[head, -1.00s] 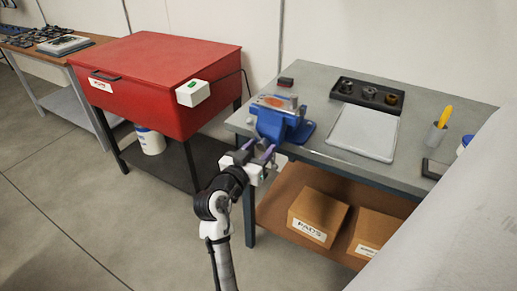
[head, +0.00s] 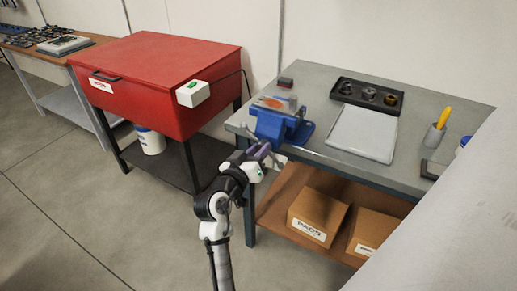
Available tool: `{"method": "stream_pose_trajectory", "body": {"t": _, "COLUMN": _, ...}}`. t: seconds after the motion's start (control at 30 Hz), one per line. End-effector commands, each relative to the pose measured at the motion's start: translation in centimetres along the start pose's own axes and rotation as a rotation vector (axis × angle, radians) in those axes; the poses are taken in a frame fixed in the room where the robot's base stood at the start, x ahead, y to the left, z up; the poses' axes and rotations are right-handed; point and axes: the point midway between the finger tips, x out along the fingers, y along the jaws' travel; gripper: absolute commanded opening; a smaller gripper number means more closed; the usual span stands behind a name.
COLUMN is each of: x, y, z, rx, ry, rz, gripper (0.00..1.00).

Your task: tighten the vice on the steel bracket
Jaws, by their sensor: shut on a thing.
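The blue vice (head: 299,131) is mounted at the left front corner of the grey workbench. The steel bracket (head: 270,103), grey with an orange patch, sits at the top of the vice between its jaws; the exact contact is too small to tell. My gripper (head: 265,149) is at the front of the vice, low by the bench edge, its fingers pointing towards the vice. It is shut on the vice handle, which is mostly hidden by the fingers. My gripper is tilted, its white body showing below the fingers.
A grey tray (head: 362,133) and a black holder (head: 346,90) with dark round parts lie right of the vice. A small dark red block (head: 286,82) lies behind it. A red cabinet (head: 150,75) with a white box (head: 193,94) stands left.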

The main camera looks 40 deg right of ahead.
Motion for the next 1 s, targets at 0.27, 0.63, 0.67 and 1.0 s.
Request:
{"method": "stream_pose_trajectory", "body": {"t": 0.27, "x": -0.03, "y": -0.01, "z": -0.04, "rx": -0.123, "ry": 0.000, "rz": 0.000, "gripper": 0.00}}
{"method": "stream_pose_trajectory", "body": {"t": 0.63, "x": -0.03, "y": -0.01, "z": -0.01, "rx": -0.121, "ry": 0.000, "rz": 0.000, "gripper": 0.45}}
{"method": "stream_pose_trajectory", "body": {"t": 0.67, "x": -0.02, "y": -0.01, "z": -0.01, "rx": -0.121, "ry": 0.000, "rz": 0.000, "gripper": 0.48}}
{"method": "stream_pose_trajectory", "body": {"t": 1.0, "x": -0.35, "y": -0.08, "z": 0.07, "rx": -0.120, "ry": 0.000, "rz": -0.001, "gripper": 0.48}}
